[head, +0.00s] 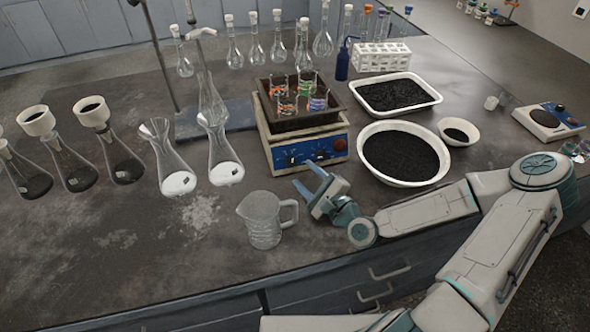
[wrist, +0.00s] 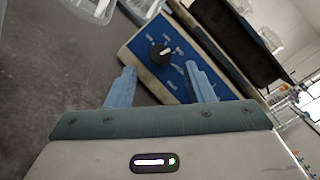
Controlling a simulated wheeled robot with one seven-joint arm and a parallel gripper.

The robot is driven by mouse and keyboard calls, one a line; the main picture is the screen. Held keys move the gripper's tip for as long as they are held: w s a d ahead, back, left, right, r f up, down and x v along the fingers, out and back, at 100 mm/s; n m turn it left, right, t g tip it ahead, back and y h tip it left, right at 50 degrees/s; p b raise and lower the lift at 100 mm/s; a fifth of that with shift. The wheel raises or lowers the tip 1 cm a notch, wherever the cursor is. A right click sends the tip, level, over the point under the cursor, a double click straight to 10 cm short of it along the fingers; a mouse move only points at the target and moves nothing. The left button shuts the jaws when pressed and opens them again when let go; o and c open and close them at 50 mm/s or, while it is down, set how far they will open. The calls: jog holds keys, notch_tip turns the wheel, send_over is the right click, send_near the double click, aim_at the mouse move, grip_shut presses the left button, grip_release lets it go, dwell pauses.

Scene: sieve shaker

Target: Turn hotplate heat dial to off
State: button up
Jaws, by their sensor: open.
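A cream unit with a blue front panel (head: 312,151), which looks like the hotplate, stands mid-bench with a dark tray on top. Its black dial (wrist: 160,53) shows in the wrist view, with a white pointer mark and white labels around it too small to read. The dial also shows at the left of the panel in the head view (head: 291,157). My gripper (head: 309,176) is open and empty in front of the panel. In the wrist view, the blue fingers of my gripper (wrist: 161,70) reach toward the panel, with the dial between and beyond their tips, apparently untouched.
A glass beaker (head: 264,222) stands close left of my gripper. A white bowl of black grains (head: 358,171) sits to the right. Conical flasks (head: 222,160) stand to the left. The dark tray (head: 263,90) holds several small beakers. The bench between beaker and unit is clear.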

aim_at(293, 163)
jog(key=shift+p+x, duration=0.5)
jog(key=shift+x, duration=2.3)
jog(key=c, duration=1)
